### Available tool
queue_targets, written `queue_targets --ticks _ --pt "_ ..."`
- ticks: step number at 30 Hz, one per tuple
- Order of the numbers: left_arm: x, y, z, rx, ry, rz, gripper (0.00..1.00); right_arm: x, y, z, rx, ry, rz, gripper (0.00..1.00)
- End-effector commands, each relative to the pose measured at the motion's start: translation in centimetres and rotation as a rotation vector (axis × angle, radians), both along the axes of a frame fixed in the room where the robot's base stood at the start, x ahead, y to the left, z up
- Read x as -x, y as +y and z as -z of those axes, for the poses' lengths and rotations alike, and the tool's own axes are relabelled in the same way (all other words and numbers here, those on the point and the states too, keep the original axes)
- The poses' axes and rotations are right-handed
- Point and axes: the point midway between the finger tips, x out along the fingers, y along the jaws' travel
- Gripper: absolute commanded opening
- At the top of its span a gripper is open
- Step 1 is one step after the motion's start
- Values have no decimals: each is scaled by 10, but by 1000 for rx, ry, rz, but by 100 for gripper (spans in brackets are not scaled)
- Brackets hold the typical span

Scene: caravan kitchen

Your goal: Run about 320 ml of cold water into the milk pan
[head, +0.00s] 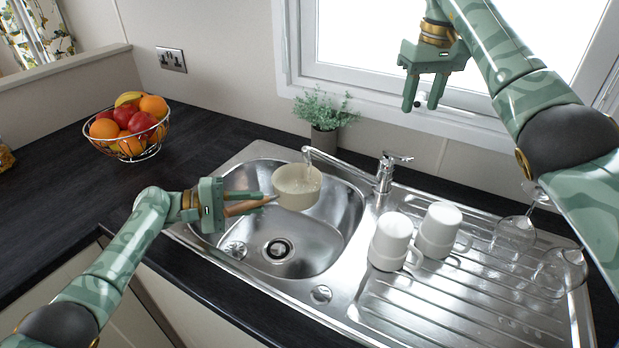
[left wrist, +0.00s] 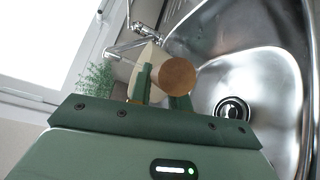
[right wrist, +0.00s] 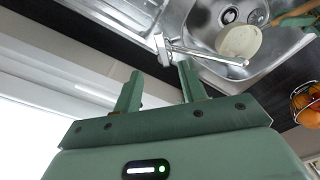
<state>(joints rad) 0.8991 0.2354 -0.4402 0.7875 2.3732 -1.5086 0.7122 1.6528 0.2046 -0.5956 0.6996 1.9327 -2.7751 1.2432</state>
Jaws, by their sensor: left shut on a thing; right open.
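The cream milk pan (head: 296,193) hangs over the sink bowl, under the end of the tap's spout (head: 322,158). My left gripper (head: 250,203) is shut on its wooden handle (head: 240,209); the round handle end (left wrist: 178,75) shows in the left wrist view. A faint clear stream seems to run from the spout into the pan; the water level inside is hard to read. The tap's lever (head: 398,157) sits on top of its body. My right gripper (head: 425,98) is open and empty, above and apart from the tap, before the window. The right wrist view also shows the pan (right wrist: 240,41).
The steel sink (head: 343,215) has a drain (head: 278,249) below the pan. Two white mugs (head: 391,241) and several glasses (head: 513,238) stand on the drainer at right. A potted plant (head: 325,120) stands behind the spout. A fruit basket (head: 129,127) is at left.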

Motion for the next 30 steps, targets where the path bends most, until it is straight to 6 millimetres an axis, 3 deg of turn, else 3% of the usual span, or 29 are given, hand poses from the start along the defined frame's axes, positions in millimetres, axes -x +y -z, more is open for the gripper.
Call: queue_targets --ticks 9,17,18,22,25,30 --pt "25 53 -3 3 -5 -1 0 0 0 0 0 0 0 41" --pt "27 57 -4 6 -4 0 0 0 0 0 0 0 0 41" --pt "28 57 -1 1 -1 1 0 0 0 0 0 0 0 38" --pt "27 57 -2 2 -1 0 0 0 0 0 0 0 0 2" --pt "27 57 -2 3 -2 0 0 1 -7 7 2 12 12 0" --pt "27 57 -3 4 -4 0 0 3 -39 11 33 -61 38 0"
